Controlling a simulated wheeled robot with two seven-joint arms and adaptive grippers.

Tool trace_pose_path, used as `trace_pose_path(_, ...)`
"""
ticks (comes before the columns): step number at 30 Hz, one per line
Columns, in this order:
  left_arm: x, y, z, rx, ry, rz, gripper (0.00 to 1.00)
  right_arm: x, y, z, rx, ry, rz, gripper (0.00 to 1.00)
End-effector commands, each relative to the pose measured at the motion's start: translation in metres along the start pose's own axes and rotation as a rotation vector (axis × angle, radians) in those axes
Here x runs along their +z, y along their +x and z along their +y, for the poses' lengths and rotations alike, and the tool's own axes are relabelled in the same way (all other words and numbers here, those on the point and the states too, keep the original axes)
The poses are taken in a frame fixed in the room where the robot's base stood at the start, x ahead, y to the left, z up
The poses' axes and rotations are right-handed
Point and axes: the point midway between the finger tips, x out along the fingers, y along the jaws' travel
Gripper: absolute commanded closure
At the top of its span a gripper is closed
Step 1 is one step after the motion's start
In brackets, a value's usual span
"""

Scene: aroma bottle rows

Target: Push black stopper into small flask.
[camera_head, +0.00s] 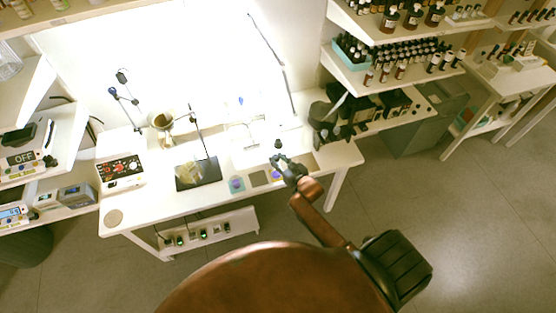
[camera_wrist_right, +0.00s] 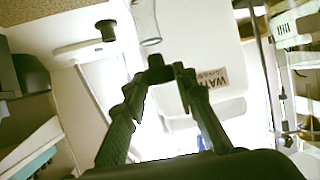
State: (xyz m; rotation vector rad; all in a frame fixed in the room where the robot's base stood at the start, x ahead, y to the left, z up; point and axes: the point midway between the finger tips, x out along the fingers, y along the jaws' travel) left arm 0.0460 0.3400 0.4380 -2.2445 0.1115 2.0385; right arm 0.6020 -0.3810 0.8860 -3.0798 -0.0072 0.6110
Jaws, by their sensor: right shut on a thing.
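My right gripper (camera_head: 284,161) reaches over the front right part of the white table (camera_head: 222,208). In the right wrist view, its fingertips (camera_wrist_right: 161,79) are closed on a small black stopper (camera_wrist_right: 156,64). A clear glass flask (camera_wrist_right: 146,20) shows just beyond the stopper, cut by the top edge of that view. The stopper looks apart from the flask, but the depth between them is hard to judge. In the head view I cannot make out the small flask or the held stopper clearly. My left gripper is not in view.
Another small black object (camera_wrist_right: 105,29) is left of the flask. A white container with "WATER" lettering (camera_wrist_right: 220,70) is behind the gripper. On the table are a black plate (camera_head: 198,174), a stand, and a white control box (camera_head: 121,172). Bottle shelves (camera_head: 400,62) are at right.

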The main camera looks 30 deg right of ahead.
Motion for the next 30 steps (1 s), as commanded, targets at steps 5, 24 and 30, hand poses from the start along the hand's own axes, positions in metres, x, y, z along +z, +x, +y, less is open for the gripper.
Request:
trace_pose_path(5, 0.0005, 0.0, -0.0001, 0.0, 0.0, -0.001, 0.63, -0.0001, 0.0, -0.0001, 0.0, 0.0, 0.0, 0.94)
trace_pose_path(24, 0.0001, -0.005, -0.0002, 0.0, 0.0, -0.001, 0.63, 0.0001, 0.0001, 0.0, 0.0, 0.0, 0.0, 0.94)
trace_pose_path(30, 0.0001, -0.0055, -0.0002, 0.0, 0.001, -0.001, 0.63, -0.0001, 0.0, -0.0001, 0.0, 0.0, 0.0, 0.94)
